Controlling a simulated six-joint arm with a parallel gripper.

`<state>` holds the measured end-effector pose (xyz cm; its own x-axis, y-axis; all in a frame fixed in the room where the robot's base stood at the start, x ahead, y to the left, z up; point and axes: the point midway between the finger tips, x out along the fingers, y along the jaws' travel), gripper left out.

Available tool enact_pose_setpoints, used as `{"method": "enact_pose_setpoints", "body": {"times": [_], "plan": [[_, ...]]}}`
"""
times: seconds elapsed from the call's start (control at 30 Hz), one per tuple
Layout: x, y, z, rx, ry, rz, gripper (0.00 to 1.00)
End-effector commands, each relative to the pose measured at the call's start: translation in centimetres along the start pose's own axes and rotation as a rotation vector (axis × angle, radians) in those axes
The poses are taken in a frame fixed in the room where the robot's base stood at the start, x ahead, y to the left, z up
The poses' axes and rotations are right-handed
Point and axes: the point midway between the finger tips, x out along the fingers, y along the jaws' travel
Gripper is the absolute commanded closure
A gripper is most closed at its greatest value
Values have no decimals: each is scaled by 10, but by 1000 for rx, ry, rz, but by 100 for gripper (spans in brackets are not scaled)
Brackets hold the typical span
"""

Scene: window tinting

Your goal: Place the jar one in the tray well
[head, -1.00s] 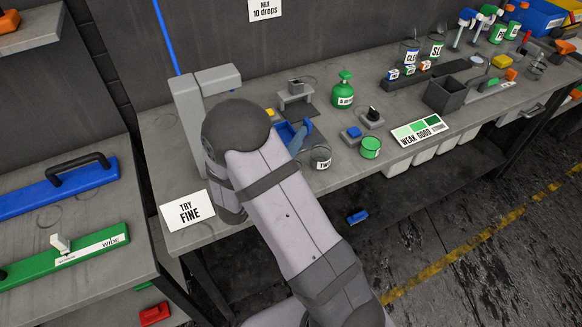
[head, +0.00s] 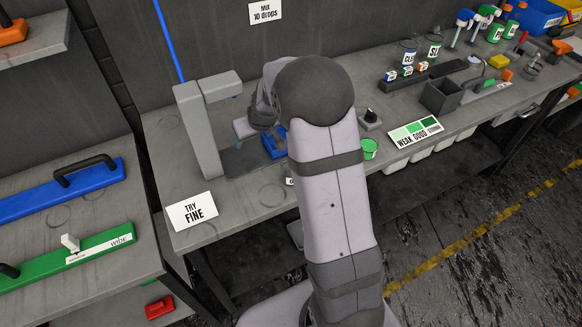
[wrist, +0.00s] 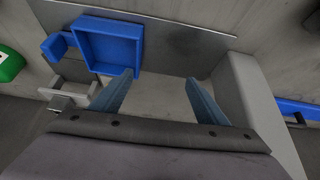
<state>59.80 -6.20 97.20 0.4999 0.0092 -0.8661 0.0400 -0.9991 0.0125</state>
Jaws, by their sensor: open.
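The blue tray (head: 272,143) lies on the bench left of my arm. In the wrist view the square tray (wrist: 108,45) is ahead of my fingers and left of centre; its well looks empty. My gripper (wrist: 157,92) is open, with nothing visible between its two blue-grey fingers. In the head view its fingertips cannot be made out. A sliver of a white label (head: 289,181) shows at my arm's left edge; the rest is hidden. A green jar (head: 369,148) stands just right of my arm. I cannot tell which jar is jar one.
A tall grey post (head: 197,130) stands left of the tray; it is close on the right in the wrist view (wrist: 243,95). A grey stand (wrist: 72,92) is at lower left there.

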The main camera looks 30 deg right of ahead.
Motion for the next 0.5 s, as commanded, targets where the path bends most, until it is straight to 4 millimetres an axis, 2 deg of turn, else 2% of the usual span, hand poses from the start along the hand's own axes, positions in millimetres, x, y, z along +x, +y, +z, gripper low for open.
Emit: {"method": "enact_pose_setpoints", "body": {"times": [0.03,0.3,0.5], "plan": [[-12,6,4,-10,-47,-11,32],[-69,35,58,-54,-358,-39,32],[-98,50,81,-53,-490,-30,32]]}}
